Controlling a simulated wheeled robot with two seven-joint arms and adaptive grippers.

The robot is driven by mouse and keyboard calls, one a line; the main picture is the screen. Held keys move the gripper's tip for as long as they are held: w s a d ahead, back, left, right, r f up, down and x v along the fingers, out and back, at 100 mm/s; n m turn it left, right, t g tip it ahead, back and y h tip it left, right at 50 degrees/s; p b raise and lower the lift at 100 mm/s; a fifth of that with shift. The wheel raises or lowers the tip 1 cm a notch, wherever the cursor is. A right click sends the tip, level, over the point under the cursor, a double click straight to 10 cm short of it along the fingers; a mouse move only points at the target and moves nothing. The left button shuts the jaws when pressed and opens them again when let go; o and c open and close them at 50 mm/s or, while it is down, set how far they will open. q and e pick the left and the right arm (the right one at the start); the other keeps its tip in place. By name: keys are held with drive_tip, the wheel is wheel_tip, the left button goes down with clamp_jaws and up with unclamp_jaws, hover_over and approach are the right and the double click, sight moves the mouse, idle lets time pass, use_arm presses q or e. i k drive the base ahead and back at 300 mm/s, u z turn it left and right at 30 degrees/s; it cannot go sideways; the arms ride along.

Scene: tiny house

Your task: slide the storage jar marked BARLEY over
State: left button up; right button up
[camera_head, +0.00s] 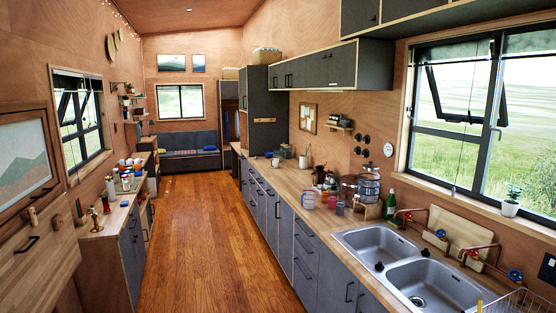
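No label reading BARLEY can be made out at this size, so I cannot tell which container is the storage jar. Clear glass-like containers (369,188) stand on the right counter (290,190), left of the sink. Several small containers (126,182) stand on the left counter (104,222), too small to read. Neither of my grippers shows in the view.
A double steel sink (378,246) fills the near right counter. A green bottle (390,205), a pink-red cup (332,201) and a white-and-red tub (308,201) stand beside the glass containers. The wooden floor (205,235) between the counters is clear.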

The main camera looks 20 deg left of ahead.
sight(277, 152)
drive_tip(key=u, duration=0.65)
drive_tip(key=i, duration=1.85)
drive_tip(key=u, duration=0.85)
drive_tip(key=i, duration=2)
drive_tip(key=u, duration=0.25)
drive_tip(key=i, duration=2)
drive_tip(key=z, duration=0.45)
drive_tip(key=i, duration=2)
drive_tip(key=z, duration=1.55)
drive_tip(key=i, duration=1.4)
drive_tip(key=z, duration=0.75)
